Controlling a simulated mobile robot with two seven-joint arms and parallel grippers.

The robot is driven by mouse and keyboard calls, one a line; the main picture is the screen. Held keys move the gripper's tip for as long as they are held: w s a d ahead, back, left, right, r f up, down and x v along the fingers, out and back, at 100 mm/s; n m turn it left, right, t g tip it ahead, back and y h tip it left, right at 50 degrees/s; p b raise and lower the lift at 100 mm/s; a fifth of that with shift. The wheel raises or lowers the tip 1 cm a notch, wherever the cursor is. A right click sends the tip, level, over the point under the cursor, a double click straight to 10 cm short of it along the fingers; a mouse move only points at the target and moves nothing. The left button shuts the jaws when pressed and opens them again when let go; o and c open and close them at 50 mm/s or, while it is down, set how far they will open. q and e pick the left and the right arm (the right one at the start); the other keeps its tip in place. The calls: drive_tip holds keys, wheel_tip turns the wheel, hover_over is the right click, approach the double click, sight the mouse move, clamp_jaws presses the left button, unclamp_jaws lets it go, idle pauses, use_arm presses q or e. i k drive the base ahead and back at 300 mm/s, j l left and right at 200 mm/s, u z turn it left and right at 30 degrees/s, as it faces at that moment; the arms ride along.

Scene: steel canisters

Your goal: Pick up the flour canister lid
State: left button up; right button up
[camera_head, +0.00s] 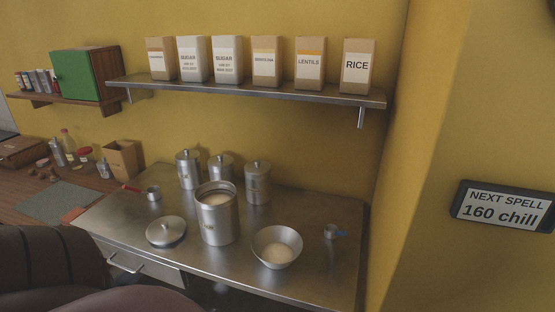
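A round steel lid (166,232) with a small knob lies flat on the steel table, left of a large open canister. The open canister (218,220) stands upright without a lid, holds pale powder, and has a label I can only partly read, ending in what looks like "UR". Three smaller steel canisters stand behind it with their lids on: left (188,170), middle (220,167) and right (257,184). Neither of my grippers shows in the head view.
A steel bowl (290,239) with pale powder stands right of the open canister. Small scoops, one red-handled (153,194), one blue-handled (331,231), lie on the steel table (310,207). A shelf (250,92) with paper bags hangs above. Dark rounded shapes cover the lower left.

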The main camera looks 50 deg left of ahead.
sight(165, 230)
drive_tip(key=u, duration=1.95)
